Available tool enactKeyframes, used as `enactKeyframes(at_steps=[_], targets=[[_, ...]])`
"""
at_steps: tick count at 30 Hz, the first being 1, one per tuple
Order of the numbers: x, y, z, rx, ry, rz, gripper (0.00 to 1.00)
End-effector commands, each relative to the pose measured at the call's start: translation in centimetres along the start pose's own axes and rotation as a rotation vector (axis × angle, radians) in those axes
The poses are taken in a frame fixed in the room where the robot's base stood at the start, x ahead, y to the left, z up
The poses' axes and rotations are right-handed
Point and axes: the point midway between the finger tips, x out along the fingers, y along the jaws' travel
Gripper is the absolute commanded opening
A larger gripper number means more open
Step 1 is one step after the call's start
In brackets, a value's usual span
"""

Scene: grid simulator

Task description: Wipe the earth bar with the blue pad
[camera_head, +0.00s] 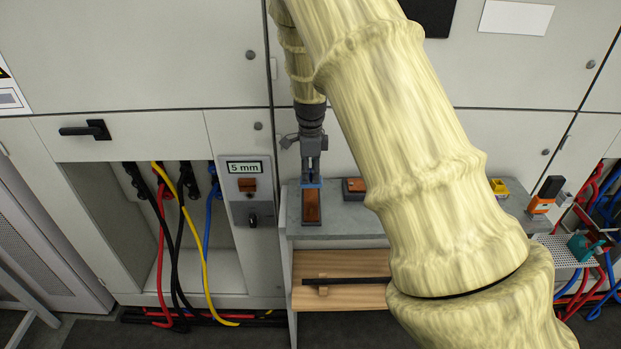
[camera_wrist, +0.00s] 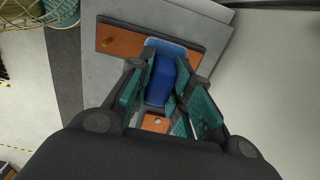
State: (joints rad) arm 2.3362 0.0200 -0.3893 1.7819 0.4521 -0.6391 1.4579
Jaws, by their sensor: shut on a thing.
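The earth bar, a copper-coloured strip on a dark base, lies on the grey bench top in the head view (camera_head: 311,207). It also shows in the wrist view (camera_wrist: 121,42), with a brass stud at one end. My gripper (camera_head: 311,178) points down over the bar's far part. In the wrist view my gripper (camera_wrist: 168,100) has its teal fingers shut on the blue pad (camera_wrist: 160,80). The pad's lighter blue lower edge is at the bar, but I cannot tell whether it touches. My fingers hide part of the bar.
A second copper-coloured block (camera_head: 355,185) lies to the right on the bench (camera_head: 345,222), partly behind my arm. A shelf below holds a dark rod (camera_head: 345,281). Hanging cables (camera_head: 180,240) fill the open cabinet at left. An orange device (camera_head: 541,203) stands at right.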

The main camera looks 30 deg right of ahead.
Motion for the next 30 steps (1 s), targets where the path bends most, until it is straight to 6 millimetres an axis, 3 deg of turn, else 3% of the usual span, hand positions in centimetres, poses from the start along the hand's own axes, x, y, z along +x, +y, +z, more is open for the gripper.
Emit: enactKeyframes(at_steps=[15,30], targets=[[-3.7,0.0,0.0,0.000,0.000,0.000,0.00],[-4.5,0.0,0.0,0.000,0.000,-0.002,0.00]])
